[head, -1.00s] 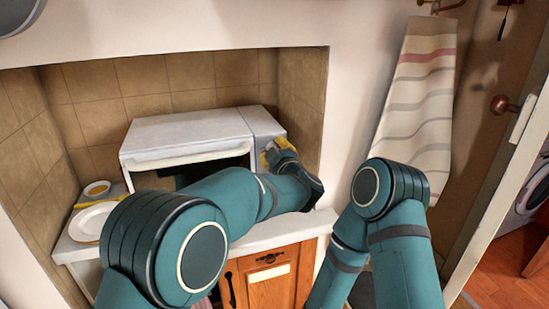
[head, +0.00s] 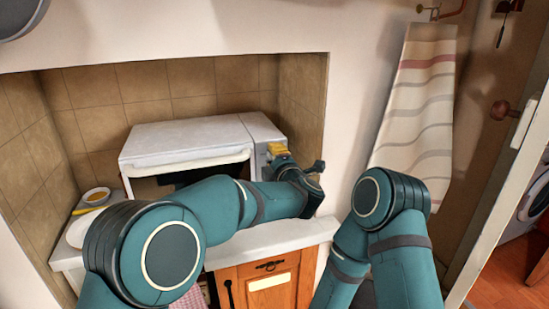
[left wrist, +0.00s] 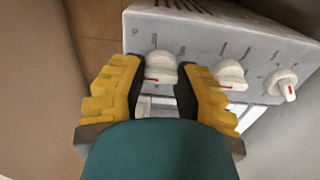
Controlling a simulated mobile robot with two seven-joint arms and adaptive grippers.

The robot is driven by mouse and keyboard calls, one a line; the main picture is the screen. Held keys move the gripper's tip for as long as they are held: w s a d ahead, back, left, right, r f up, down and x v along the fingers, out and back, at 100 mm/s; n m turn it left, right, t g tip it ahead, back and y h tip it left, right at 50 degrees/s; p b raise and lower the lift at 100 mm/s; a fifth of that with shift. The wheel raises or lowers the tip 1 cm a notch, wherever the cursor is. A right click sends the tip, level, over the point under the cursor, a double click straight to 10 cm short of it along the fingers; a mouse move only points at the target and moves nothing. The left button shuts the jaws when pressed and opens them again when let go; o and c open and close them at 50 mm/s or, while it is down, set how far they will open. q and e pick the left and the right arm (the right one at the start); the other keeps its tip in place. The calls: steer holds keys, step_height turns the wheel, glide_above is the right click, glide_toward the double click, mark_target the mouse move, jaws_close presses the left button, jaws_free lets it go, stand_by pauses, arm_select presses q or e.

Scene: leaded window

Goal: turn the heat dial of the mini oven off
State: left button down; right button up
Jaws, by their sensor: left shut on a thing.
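The white mini oven (head: 185,138) stands in the tiled niche, with its control panel at its right end. In the left wrist view, the panel (left wrist: 205,48) carries three white dials with red marks: an end dial (left wrist: 161,67), a middle dial (left wrist: 230,74) and another dial (left wrist: 282,84). My left gripper (head: 278,151) is at the panel; in the left wrist view its yellow fingers (left wrist: 162,77) are shut on the end dial, one on each side. That dial's red mark shows at its lower left. The labels are too small to read. My right gripper is out of view.
A white plate (head: 80,230) and a small bowl (head: 97,194) sit on the counter left of the oven. The niche's right wall (head: 302,110) is close beside my left gripper. Wooden cabinet doors (head: 275,285) are below; a striped towel (head: 420,110) hangs at right.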

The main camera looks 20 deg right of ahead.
arm_select(q)
steer(key=shift+r+n, duration=0.15)
steer(key=shift+n, duration=0.15)
steer(key=shift+w+a, duration=0.1)
steer(key=c, duration=0.6)
jaws_free()
